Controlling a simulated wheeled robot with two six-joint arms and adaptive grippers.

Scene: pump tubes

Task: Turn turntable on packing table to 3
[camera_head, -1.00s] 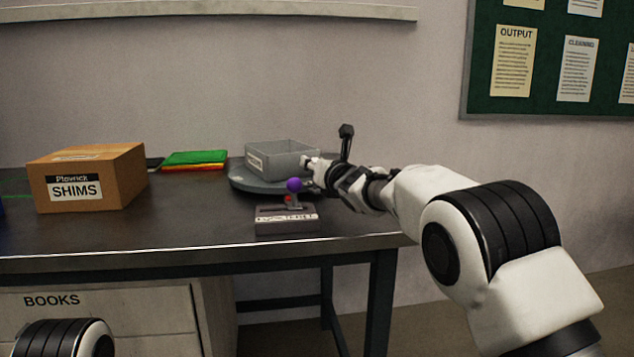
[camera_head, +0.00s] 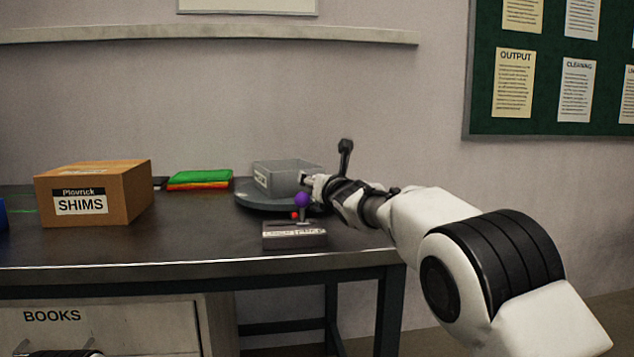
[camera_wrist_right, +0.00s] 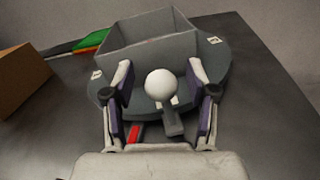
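The turntable (camera_head: 252,197) is a round grey disc at the back right of the dark table, with an open grey bin (camera_head: 280,178) on it. In the right wrist view the disc (camera_wrist_right: 222,75) carries small white labels, too small to read. A white ball knob (camera_wrist_right: 161,84) on a short dark stem stands at its near side. My right gripper (camera_head: 312,184) is at the disc's near right side. In the right wrist view its fingers (camera_wrist_right: 160,97) are open on either side of the knob, with a visible gap on both sides. My left gripper is out of view.
A cardboard SHIMS box (camera_head: 95,193) and a green, yellow and red stack (camera_head: 200,179) are to the left. The table's front middle is clear.

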